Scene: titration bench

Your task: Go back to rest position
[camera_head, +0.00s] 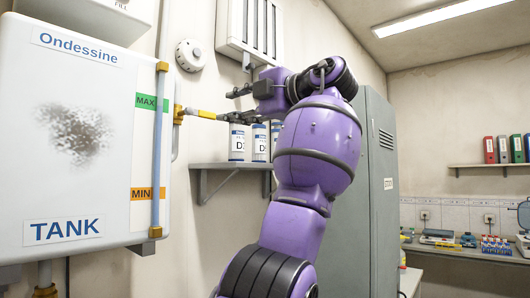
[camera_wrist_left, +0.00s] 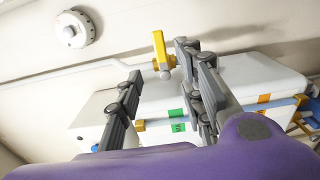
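My left arm, purple with dark joints, rises through the middle of the head view. Its gripper (camera_head: 233,104) points left toward the wall. In the left wrist view the two dark fingers of this gripper (camera_wrist_left: 157,62) stand apart with nothing held between them. A yellow valve handle (camera_head: 205,114) sticks out beside the tank's right edge, just left of the fingers. It also shows in the left wrist view (camera_wrist_left: 159,48), beyond and between the fingertips; I cannot tell the exact gap. My right gripper is in neither view.
The white tank (camera_head: 95,185) fills the left, with a blue level tube (camera_head: 158,150) on its side. A wall shelf (camera_head: 225,166) with white labelled bottles (camera_head: 237,143) lies behind my arm. A grey cabinet (camera_head: 375,200) stands right of it. A bench (camera_head: 465,252) is further right.

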